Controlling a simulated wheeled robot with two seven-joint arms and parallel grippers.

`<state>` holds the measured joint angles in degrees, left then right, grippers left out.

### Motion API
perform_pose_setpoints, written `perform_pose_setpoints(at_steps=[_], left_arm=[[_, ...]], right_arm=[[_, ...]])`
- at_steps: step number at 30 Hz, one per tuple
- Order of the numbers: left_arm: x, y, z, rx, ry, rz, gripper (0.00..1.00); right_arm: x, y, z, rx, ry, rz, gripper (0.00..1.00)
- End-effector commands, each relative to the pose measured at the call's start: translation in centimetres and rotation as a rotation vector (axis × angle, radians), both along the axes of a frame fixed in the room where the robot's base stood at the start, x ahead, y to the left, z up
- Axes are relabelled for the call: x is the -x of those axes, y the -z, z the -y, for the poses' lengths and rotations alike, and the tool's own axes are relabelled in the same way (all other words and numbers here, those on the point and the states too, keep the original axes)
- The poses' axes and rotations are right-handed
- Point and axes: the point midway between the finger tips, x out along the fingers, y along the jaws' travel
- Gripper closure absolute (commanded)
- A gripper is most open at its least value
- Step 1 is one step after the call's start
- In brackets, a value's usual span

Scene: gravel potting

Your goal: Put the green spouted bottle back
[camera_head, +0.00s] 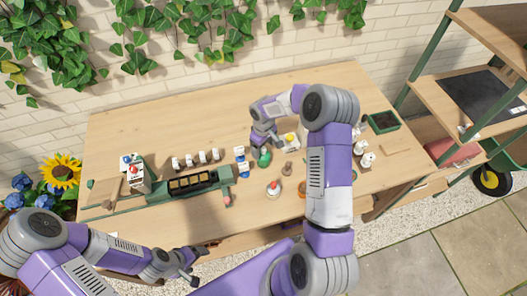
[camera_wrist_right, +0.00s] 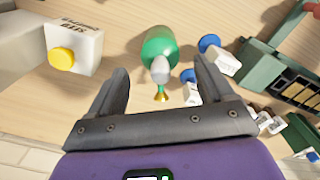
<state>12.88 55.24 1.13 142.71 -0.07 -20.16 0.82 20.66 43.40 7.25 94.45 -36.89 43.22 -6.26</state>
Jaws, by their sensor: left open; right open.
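The green spouted bottle (camera_head: 264,158) stands on the wooden table near its middle, just in front of my right gripper (camera_head: 262,140). In the right wrist view the bottle (camera_wrist_right: 160,42) has a grey neck and a gold spout tip (camera_wrist_right: 161,97). My right gripper (camera_wrist_right: 160,85) is open. The spout lies between its fingers in the picture, while the green body is beyond the fingertips; I cannot tell whether they touch. My left gripper (camera_head: 192,270) is open and empty in front of the table's front edge, far from the bottle.
A green tray rack (camera_head: 192,184) and a red-topped white item (camera_head: 273,188) are nearby.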

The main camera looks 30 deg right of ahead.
Motion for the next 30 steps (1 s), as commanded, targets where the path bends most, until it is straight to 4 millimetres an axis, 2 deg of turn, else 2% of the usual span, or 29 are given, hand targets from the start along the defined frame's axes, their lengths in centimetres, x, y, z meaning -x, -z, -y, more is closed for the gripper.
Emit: perform_pose_setpoints(at_steps=[1,6,12,17,30], left_arm=[[0.0,-0.1,0.0,0.0,0.0,0.0,0.21],[0.0,-0.2,0.0,0.0,0.0,0.0,0.21],[0.0,-0.3,0.0,0.0,0.0,0.0,0.21],[0.0,-0.3,0.0,0.0,0.0,0.0,0.21],[0.0,-0.3,0.0,0.0,0.0,0.0,0.21]], right_arm=[[-0.1,-1.4,0.0,0.002,0.001,0.004,0.19],[-0.1,-4.9,0.0,0.001,0.0,0.003,0.19],[0.0,-7.3,0.0,0.001,-0.001,0.001,0.19],[0.0,-7.9,0.0,-0.001,0.0,0.001,0.19],[0.0,-7.9,0.0,0.0,0.0,0.0,0.19]])
